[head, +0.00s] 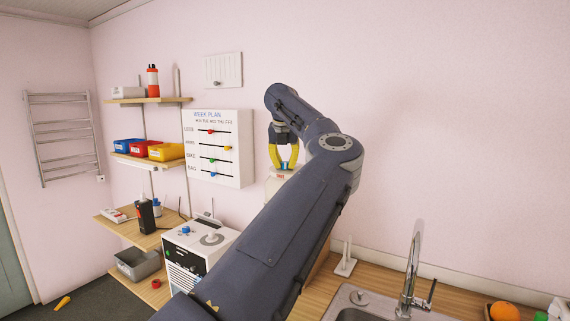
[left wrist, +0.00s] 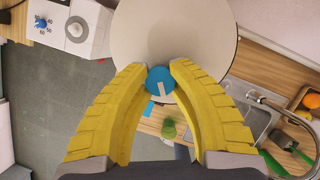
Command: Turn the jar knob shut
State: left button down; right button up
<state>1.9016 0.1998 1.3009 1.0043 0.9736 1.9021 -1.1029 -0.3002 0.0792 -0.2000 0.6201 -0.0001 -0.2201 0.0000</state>
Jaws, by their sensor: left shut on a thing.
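A pale, round jar lid (left wrist: 205,45) fills the upper middle of the left wrist view. A blue knob (left wrist: 157,76) with a white mark sits near its lower part, and the mark points down and slightly right. My left gripper (left wrist: 158,68) has its yellow fingers on both sides of the knob, shut on it. In the head view the left gripper (head: 284,167) points down over the pale jar (head: 272,185), which stands partly hidden behind my left arm. The knob is hard to make out there. My right gripper is out of view.
A white appliance with dials (head: 187,245) stands left of my arm. The week plan board (head: 222,150) hangs on the wall behind. A sink tap (head: 413,265) and an orange (head: 504,311) are at the right. A green item (left wrist: 168,129) lies near the jar.

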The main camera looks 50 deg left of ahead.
pick_arm(q)
jog(key=m+h, duration=0.1)
jog(key=m, duration=0.2)
jog(key=m+t+h, duration=0.1)
jog(key=m, duration=0.2)
jog(key=shift+r+m, duration=0.1)
jog(key=shift+m, duration=0.2)
dwell(0.3)
jog(key=c, duration=1.1)
grip_release()
jog(key=shift+o, duration=0.2)
jog(key=a+v, duration=0.1)
jog(key=v, duration=1)
jog(key=shift+s+d+r, duration=0.3)
jog(key=shift+d+r, duration=0.05)
